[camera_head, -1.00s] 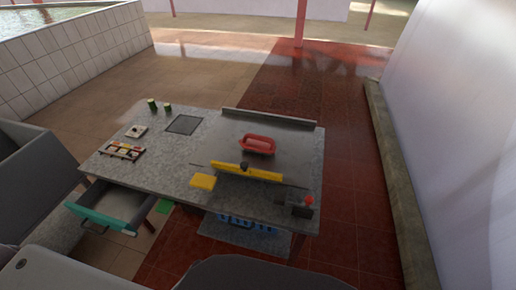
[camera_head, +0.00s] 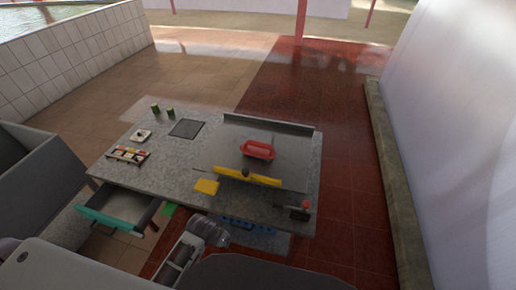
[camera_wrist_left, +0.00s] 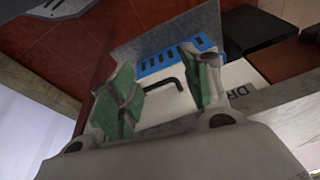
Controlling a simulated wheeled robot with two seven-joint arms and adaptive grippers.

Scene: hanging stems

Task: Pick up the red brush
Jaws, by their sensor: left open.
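The red brush (camera_head: 258,149) lies on the dark metal sheet at the back right of the grey table, behind the yellow bar. It looks like a red body with a raised rim or handle; its details are too small to tell. My left gripper (camera_head: 212,232) is at the table's front edge, well short of the brush. In the left wrist view my left gripper (camera_wrist_left: 165,88) has its green-padded fingers apart with nothing held between them. The brush is not seen in that view. My right gripper is not in view.
The grey table (camera_head: 165,165) carries a yellow bar (camera_head: 246,177), a yellow block (camera_head: 206,187), a small tray (camera_head: 128,155) and two green cans. A teal-fronted drawer (camera_head: 110,220) stands open at front left. A red-topped item (camera_head: 302,211) sits front right. A blue rack (camera_wrist_left: 175,60) is below.

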